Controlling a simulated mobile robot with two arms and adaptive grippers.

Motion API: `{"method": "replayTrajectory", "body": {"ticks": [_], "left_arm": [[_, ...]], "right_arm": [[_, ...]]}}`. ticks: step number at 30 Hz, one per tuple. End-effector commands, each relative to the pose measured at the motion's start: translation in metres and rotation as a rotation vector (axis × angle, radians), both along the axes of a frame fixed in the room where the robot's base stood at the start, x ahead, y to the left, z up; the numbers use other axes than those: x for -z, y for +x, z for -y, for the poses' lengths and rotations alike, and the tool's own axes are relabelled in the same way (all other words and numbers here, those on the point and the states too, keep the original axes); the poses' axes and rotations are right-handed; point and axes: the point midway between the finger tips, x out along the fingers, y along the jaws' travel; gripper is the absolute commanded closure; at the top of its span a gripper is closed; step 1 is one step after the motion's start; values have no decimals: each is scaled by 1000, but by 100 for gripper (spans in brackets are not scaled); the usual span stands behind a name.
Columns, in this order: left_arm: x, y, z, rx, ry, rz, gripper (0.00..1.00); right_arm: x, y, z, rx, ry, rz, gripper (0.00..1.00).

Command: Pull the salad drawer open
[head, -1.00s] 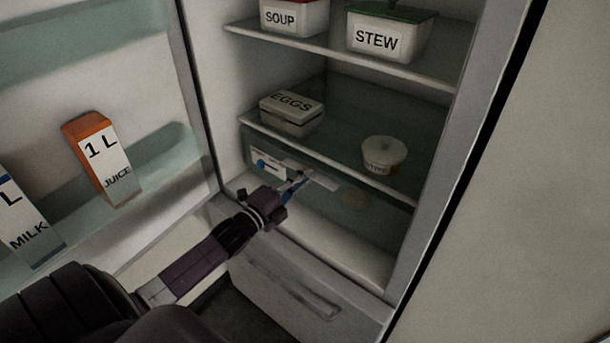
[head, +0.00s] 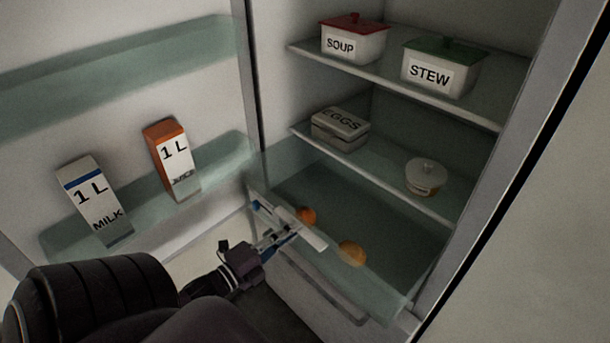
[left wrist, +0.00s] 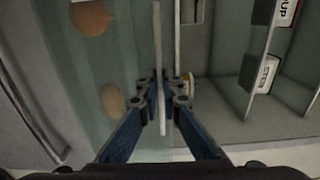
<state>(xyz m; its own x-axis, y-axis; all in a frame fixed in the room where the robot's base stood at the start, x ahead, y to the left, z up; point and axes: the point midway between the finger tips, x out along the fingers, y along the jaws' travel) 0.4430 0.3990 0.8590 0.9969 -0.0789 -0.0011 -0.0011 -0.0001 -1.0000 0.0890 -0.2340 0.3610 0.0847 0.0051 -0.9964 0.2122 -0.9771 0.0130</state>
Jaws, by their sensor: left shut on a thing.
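The salad drawer (head: 368,285) is a clear, greenish drawer at the bottom of the fridge, pulled partly out past the shelf above it. Two orange round items show inside it, one near the handle (head: 306,215) and one to its right (head: 352,253). A pale bar handle (head: 312,236) runs along its front. My left gripper (head: 284,230) is shut on this handle. In the left wrist view the fingertips (left wrist: 162,100) close on both sides of the pale bar (left wrist: 157,50). My right gripper is not in view.
The fridge door (head: 130,60) stands open at the left, holding a milk carton (head: 92,200) and a juice carton (head: 172,160). Shelves above the drawer hold an egg box (head: 340,130), a lidded tub (head: 426,177), a soup box (head: 353,42) and a stew box (head: 440,70). A lower drawer front (head: 315,290) lies beneath.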

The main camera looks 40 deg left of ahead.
Motion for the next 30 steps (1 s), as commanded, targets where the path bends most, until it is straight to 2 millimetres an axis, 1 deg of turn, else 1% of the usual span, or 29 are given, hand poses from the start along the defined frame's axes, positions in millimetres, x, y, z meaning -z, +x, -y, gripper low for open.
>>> {"method": "replayTrajectory", "body": {"ticks": [1,3,6,11,20,21,25,30], "left_arm": [[2,-8,0,-2,-1,-8,100],[2,-14,-1,-2,0,-7,100],[2,-20,-1,-1,-1,-6,100],[2,-24,-2,-2,-1,-5,100],[3,-24,-2,-2,-1,-5,100],[3,-24,-2,-2,-1,-5,91],[2,-24,-2,-1,0,-4,77],[2,-23,-2,-1,0,-3,77]], "right_arm": [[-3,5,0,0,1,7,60],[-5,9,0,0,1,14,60],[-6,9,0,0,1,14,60],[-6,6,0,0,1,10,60],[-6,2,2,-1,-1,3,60],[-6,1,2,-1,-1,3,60],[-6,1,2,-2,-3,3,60],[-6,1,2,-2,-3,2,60]]}}
